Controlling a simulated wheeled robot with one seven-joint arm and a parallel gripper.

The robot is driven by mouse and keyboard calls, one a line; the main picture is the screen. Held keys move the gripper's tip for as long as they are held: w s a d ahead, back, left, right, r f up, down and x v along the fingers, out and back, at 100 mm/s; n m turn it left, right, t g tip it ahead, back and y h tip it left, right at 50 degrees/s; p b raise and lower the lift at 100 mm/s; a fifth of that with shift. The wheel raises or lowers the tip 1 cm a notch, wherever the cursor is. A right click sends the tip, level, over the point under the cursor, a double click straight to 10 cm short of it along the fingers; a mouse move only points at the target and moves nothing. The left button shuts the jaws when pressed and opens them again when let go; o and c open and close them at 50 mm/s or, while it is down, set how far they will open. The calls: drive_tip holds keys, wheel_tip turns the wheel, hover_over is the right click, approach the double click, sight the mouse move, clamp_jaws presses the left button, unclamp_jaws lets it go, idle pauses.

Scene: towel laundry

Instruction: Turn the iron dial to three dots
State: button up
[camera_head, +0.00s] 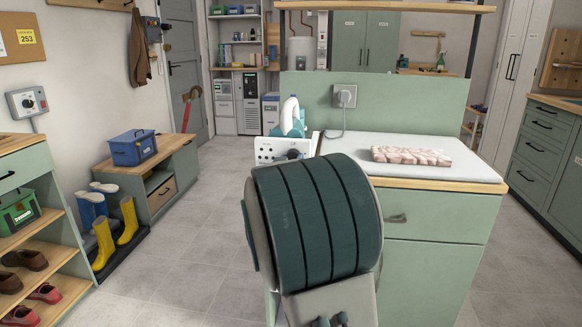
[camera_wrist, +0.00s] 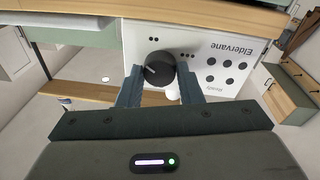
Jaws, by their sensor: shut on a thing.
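The iron dial (camera_wrist: 157,72) is a round black knob with a pale pointer line, on a white panel (camera_wrist: 200,45) lettered "Eldervane" that appears upside down in the wrist view. Groups of small black dots (camera_wrist: 187,54) sit around the knob. The pointer slants toward the upper left of that picture; its exact setting is hard to read. My gripper (camera_wrist: 159,86) has one finger on each side of the dial and is shut on it. In the head view the white panel (camera_head: 270,151) stands at the board's left end, under the white and teal iron (camera_head: 290,118); my arm hides my gripper.
A folded pinkish towel (camera_head: 411,156) lies on the white ironing surface (camera_head: 480,172) to the right. A plugged cord hangs from a socket (camera_head: 344,95) behind. Drawers stand below the board. Boots (camera_head: 104,235) and a shoe shelf are at the left; the floor between is clear.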

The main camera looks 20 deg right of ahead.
drive_tip(key=m+g+b, duration=0.1)
drive_tip(key=m, duration=0.6)
drive_tip(key=shift+b, duration=0.4)
drive_tip(key=m+b, duration=0.1)
drive_tip(key=m, duration=0.4)
drive_tip(key=shift+g, duration=0.3)
drive_tip(key=m+b, duration=0.2)
drive_tip(key=m, duration=0.3)
drive_tip(key=shift+r+m+y, duration=0.15)
drive_tip(key=shift+m+y, duration=0.15)
drive_tip(key=shift+y, duration=0.1)
drive_tip(key=m+b, duration=0.2)
drive_tip(key=m, duration=0.3)
drive_tip(key=shift+r+y, duration=0.1)
drive_tip(key=shift+y, duration=0.2)
drive_tip(key=o, duration=1)
drive_tip(key=shift+c, duration=0.2)
drive_tip(key=shift+s+r, duration=0.1)
